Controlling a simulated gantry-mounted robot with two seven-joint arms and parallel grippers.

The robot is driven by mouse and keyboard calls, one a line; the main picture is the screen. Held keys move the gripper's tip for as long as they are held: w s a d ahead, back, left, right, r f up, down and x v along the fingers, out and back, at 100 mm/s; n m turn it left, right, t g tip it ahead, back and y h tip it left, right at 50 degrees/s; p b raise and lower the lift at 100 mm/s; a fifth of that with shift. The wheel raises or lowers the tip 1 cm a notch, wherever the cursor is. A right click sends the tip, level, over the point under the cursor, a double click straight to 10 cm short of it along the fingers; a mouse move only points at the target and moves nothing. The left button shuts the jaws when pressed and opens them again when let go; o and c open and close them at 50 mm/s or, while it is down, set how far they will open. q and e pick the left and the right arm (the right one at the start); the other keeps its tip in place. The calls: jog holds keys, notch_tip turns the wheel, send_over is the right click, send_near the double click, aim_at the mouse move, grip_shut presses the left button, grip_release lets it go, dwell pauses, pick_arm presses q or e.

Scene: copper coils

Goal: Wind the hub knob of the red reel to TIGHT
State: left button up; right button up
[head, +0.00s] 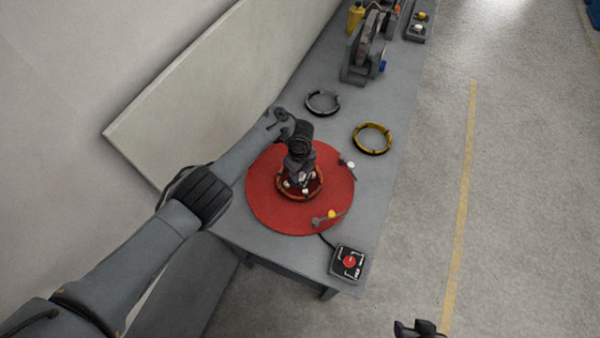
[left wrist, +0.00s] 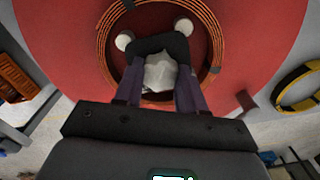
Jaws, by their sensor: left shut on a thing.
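The red reel (head: 264,208) lies flat on the grey bench, with a copper coil (head: 318,191) around its middle. My left gripper (head: 302,184) comes down over the reel's centre. In the left wrist view, my left gripper's fingers (left wrist: 160,90) are shut on the pale hub knob (left wrist: 160,73). The copper coil (left wrist: 105,45) rings the fingers there. The knob's markings, including TIGHT, cannot be read. My right gripper (head: 420,328) shows only in part at the bottom edge, away from the bench, and its jaws are unclear.
A dark ring (head: 323,102) and a yellow ring (head: 373,138) lie behind the reel. A yellow-topped part (head: 331,214) and a white-topped part (head: 350,166) sit at the reel's rim. A red-button box (head: 349,261) is at the front corner. A grey machine (head: 366,50) stands farther back.

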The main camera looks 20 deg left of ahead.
pick_arm(q)
jog(key=shift+m, duration=0.3)
jog(key=o, duration=1.1)
jog(key=shift+c, duration=0.2)
notch_tip(320, 180, up, 11)
jog(key=p, duration=0.4)
jog(key=shift+f, duration=0.2)
